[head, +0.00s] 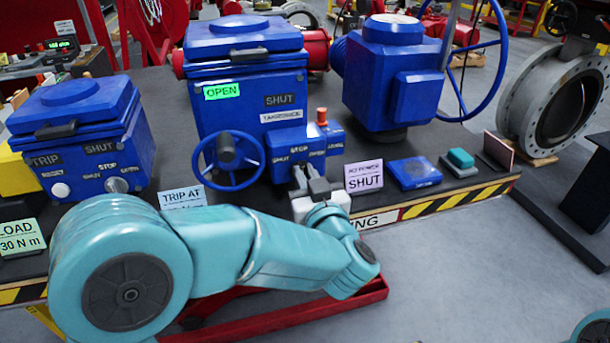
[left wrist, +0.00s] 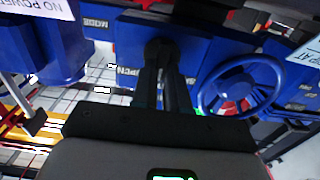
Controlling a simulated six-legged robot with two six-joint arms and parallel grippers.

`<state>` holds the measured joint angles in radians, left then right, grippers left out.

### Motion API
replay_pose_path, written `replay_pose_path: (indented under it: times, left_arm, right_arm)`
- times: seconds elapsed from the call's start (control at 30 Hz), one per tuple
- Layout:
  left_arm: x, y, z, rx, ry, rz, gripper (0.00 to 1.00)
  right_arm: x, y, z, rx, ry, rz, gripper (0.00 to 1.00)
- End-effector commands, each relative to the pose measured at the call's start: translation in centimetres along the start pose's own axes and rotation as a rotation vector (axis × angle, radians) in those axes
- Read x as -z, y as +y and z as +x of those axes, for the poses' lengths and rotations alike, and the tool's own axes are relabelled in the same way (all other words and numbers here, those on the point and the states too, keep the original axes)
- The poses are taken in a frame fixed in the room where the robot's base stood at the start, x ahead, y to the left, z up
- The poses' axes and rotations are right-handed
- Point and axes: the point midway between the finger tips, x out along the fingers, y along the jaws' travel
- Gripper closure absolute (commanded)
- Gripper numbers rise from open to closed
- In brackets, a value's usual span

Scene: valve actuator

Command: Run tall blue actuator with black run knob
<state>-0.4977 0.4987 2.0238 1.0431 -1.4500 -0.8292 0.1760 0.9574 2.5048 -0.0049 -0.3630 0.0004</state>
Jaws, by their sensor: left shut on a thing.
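The tall blue actuator (head: 248,75) stands at the middle of the bench, with a lit green OPEN display (head: 221,91). Its lower control box (head: 305,142) carries STOP, SHUT and OPEN lettering. My left gripper (head: 303,172) reaches up to the front of this box. In the left wrist view, the fingers (left wrist: 162,70) are shut on the black run knob (left wrist: 160,47), on the blue panel. The knob is mostly hidden behind the fingers in the head view. My right gripper is not in view.
A blue handwheel (head: 233,160) sits just left of the control box. A shorter blue actuator (head: 85,140) stands at left, another with a large wheel (head: 395,85) at right. A NO POWER SHUT card (head: 364,177) and a blue box (head: 414,173) stand near the bench edge.

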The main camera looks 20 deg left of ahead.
Motion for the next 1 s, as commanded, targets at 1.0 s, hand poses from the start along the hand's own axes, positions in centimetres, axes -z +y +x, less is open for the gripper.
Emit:
replay_pose_path:
  times: [1.0]
  left_arm:
    - [-0.5,-0.7,0.2,0.000,0.002,-0.599,1.00]
  right_arm:
    - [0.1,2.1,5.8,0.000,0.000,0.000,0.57]
